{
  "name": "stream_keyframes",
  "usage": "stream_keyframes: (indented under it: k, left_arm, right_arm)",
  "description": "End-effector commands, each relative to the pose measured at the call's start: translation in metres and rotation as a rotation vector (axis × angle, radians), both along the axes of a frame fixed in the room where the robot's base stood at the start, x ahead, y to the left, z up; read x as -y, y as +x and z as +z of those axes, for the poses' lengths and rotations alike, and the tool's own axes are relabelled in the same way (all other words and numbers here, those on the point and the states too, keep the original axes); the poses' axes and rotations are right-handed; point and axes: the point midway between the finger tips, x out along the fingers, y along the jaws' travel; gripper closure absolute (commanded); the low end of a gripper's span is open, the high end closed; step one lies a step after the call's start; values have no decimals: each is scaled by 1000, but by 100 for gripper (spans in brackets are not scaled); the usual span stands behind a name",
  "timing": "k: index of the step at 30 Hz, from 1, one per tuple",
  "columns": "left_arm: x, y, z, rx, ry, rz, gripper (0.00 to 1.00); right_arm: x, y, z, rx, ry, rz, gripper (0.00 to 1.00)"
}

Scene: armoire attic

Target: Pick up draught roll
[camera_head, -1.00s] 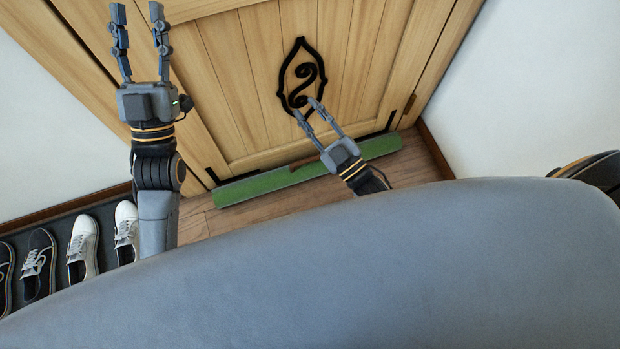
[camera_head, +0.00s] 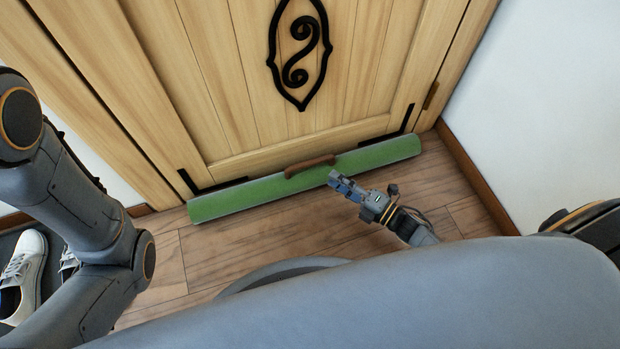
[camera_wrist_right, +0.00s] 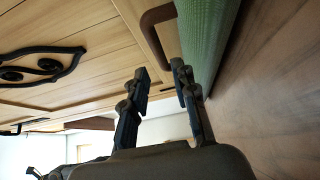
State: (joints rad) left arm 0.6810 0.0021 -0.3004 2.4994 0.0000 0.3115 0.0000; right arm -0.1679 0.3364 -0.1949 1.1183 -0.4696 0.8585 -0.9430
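The draught roll (camera_head: 240,193) is a long green roll on the floor along the foot of the wooden door. A brown handle (camera_head: 309,166) sits at its middle. In the right wrist view the green roll (camera_wrist_right: 206,35) runs beside the fingers, and the handle (camera_wrist_right: 153,35) lies just beyond the fingertips. My right gripper (camera_head: 340,184) is close in front of the roll, just right of the handle. In the wrist view my right gripper (camera_wrist_right: 160,70) has its fingers apart with nothing between them. My left arm shows at the left, but its gripper is out of view.
The wooden door (camera_head: 230,80) with a black scroll ornament (camera_head: 299,50) rises behind the roll. White walls stand on both sides. Pale shoes (camera_head: 24,270) lie on a dark mat at the lower left. The wooden floor (camera_head: 215,250) in front of the roll is clear.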

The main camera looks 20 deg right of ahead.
Motion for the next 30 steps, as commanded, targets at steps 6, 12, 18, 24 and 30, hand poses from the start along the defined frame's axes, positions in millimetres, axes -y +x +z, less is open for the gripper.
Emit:
stream_keyframes:
  k: [6, 12, 18, 24, 30]
  left_arm:
    - [0, -4, -12, 11, 1, 0, 60]
    - [0, -4, -18, 11, 1, 1, 60]
    - [0, -4, -41, 12, 0, 1, 60]
    - [0, -4, -46, 11, 1, 0, 60]
    - [0, -4, -44, 11, 1, 0, 60]
  right_arm:
    - [-21, 30, -2, 0, 3, -1, 72]
    - [-29, 41, -2, 0, 2, 0, 72]
    - [-46, 66, -1, 2, 3, 1, 72]
    - [-56, 79, 2, -1, 3, -1, 72]
    - [-56, 79, 3, -2, 3, -1, 72]
